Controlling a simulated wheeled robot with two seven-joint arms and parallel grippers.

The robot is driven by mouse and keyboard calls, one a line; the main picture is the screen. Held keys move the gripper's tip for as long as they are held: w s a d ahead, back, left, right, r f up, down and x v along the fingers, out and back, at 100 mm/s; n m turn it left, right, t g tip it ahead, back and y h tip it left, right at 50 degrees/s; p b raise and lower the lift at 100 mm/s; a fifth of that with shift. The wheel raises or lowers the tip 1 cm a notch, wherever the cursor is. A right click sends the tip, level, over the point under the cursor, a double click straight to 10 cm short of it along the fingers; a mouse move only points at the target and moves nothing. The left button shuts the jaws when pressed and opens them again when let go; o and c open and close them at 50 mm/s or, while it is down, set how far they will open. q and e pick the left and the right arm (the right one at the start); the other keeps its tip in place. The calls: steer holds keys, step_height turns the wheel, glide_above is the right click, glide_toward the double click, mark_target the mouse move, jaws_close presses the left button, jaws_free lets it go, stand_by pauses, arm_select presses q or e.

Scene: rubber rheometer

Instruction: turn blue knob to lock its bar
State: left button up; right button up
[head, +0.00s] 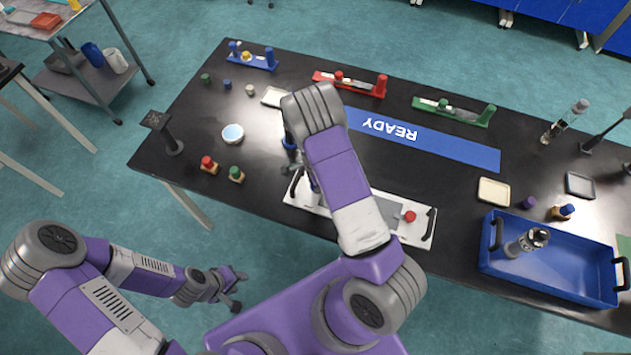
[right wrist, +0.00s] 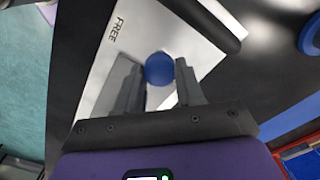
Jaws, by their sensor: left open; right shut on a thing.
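The blue knob (right wrist: 160,68) is round and stands on a white panel (right wrist: 120,45) marked FREE in the right wrist view. My right gripper (right wrist: 157,72) has one finger on each side of the knob and is shut on it. In the head view the white panel (head: 422,232) lies near the table's front edge, with a red knob (head: 410,216) at its right end. My right arm covers the panel's middle, and I cannot make out the blue knob or its bar there. My left gripper (head: 232,288) is open and empty, off the table's front left.
A blue tray (head: 540,282) holding a metal-and-glass part stands right of the panel. Red (head: 207,165) and green (head: 236,174) knobbed blocks stand to its left. Behind are a blue READY strip (head: 450,148) and red (head: 360,88) and green (head: 455,115) racks.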

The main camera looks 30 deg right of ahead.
steer(key=o, duration=1)
steer(key=shift+o, duration=0.2)
steer(key=shift+r, duration=0.15)
step_height(320, 180, up, 7)
steer(key=shift+r+p, duration=0.15)
steer(key=shift+p, duration=0.35)
